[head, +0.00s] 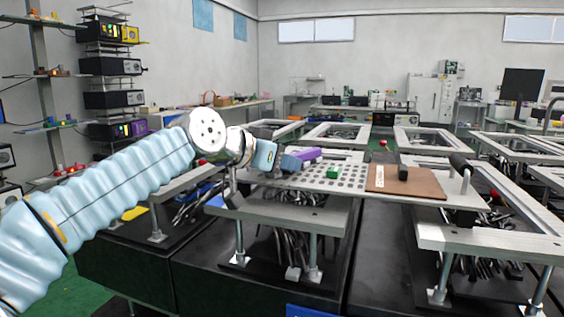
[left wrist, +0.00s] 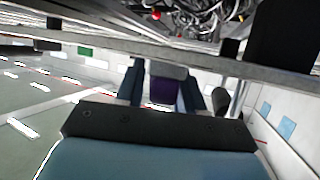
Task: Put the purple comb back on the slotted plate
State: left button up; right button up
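The purple comb (head: 308,154) is at the tip of my left gripper (head: 292,161) in the head view, above the left part of the slotted plate (head: 352,184). The plate is light grey with rows of dark holes. In the left wrist view the comb (left wrist: 163,90) lies between the two dark blue fingers of the left gripper (left wrist: 162,95), which look closed on its sides. The comb's far end and any teeth are hard to make out. A gap between comb and plate cannot be judged. My right gripper is not in view.
A green block (head: 333,172) sits on the plate just right of the comb. A brown board (head: 420,184) with a black block (head: 403,173) lies further right. A black-handled lever (head: 461,164) stands at the right end. Metal frames (head: 497,236) surround the fixture.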

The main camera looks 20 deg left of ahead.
pick_arm(q)
jog(key=shift+o, duration=1.2)
jog(key=shift+r, duration=0.2)
jog(key=v, duration=1.2)
